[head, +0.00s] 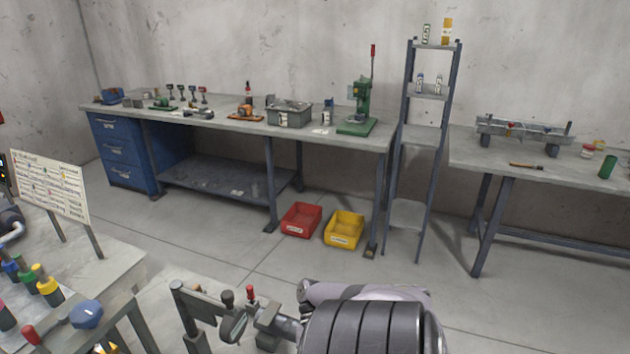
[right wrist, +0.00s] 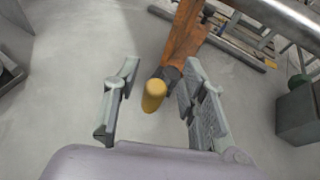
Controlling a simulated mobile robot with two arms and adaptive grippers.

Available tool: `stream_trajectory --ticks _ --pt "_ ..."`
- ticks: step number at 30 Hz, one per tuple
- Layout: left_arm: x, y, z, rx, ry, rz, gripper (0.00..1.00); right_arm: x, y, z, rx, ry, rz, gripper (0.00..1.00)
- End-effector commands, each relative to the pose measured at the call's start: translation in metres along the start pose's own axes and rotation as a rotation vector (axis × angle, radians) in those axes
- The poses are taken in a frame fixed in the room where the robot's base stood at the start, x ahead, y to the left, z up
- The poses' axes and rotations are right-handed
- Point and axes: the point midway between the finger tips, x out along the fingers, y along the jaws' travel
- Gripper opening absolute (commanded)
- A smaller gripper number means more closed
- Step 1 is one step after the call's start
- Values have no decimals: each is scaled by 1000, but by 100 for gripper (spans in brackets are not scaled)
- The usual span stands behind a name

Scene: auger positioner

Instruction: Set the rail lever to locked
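In the right wrist view my right gripper (right wrist: 161,66) is open, its two grey fingers well apart. A yellow rounded knob (right wrist: 154,94) on a dark collar shows between the fingers, nearer the right finger; I cannot tell how deep it lies or if it touches. A rusty orange bar (right wrist: 185,38) runs up behind it. My left gripper is not in view.
In the right wrist view metal rails (right wrist: 245,45) and a grey post (right wrist: 298,115) stand at the right. In the head view a long workbench (head: 205,119), a red bin (head: 301,220), a yellow bin (head: 344,230) and a shelf rack (head: 407,213) stand behind open floor.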

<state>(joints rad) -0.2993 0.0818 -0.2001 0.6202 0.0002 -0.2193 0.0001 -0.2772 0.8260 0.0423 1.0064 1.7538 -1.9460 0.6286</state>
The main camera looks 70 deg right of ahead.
Motion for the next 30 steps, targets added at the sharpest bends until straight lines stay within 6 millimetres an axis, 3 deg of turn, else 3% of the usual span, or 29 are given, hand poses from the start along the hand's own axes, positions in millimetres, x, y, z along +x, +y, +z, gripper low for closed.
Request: stream_trajectory --ticks 9,15,30 --pt "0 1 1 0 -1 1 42 -20 1 48 0 2 4 39" --pt "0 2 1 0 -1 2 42 -29 0 69 0 2 1 39" --pt "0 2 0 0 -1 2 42 -31 -1 75 -1 1 1 39"
